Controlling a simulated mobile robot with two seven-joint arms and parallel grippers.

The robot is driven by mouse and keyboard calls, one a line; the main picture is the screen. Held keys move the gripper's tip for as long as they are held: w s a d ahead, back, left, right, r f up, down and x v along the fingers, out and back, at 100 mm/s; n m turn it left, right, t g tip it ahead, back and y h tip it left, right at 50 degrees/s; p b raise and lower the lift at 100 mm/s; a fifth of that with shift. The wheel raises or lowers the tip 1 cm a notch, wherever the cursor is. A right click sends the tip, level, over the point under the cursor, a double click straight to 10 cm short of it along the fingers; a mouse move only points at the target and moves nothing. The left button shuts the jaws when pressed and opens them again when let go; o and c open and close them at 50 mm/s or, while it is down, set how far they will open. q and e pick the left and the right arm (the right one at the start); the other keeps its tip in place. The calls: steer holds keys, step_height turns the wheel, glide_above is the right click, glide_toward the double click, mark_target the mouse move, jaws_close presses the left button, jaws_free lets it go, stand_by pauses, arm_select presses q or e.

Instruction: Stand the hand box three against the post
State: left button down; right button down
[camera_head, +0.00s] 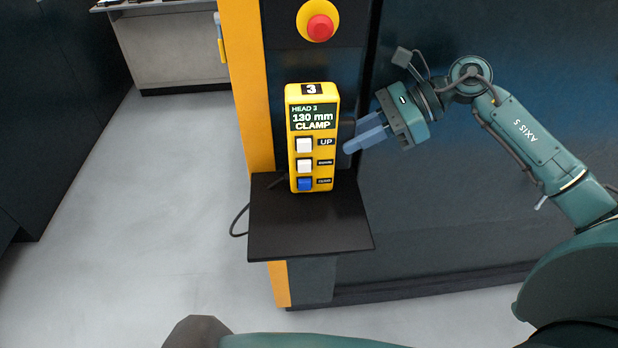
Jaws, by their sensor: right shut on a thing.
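Hand box three (313,160) is a yellow box with a "3" on top, a screen reading "HEAD 3, 130 mm CLAMP", two white buttons and a blue one. It is upright at the black shelf (310,228), in front of the yellow and dark post (251,75). Whether its back touches the post is hidden. My right gripper (350,138) comes in from the right with blue fingers at the box's right side and is shut on it. The exact contact is partly hidden behind the box. My left gripper is not in view.
A red emergency button (319,27) on a yellow base is on the post above the box. A black cable (238,222) hangs at the shelf's left edge. A dark panel (450,200) stands to the right. Open grey floor (150,190) lies to the left.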

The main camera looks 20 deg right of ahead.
steer(key=shift+f+b, duration=0.15)
steer(key=shift+b, duration=0.35)
stand_by(0.4)
steer(key=c, duration=1.2)
jaws_free()
steer(key=shift+f, duration=0.1)
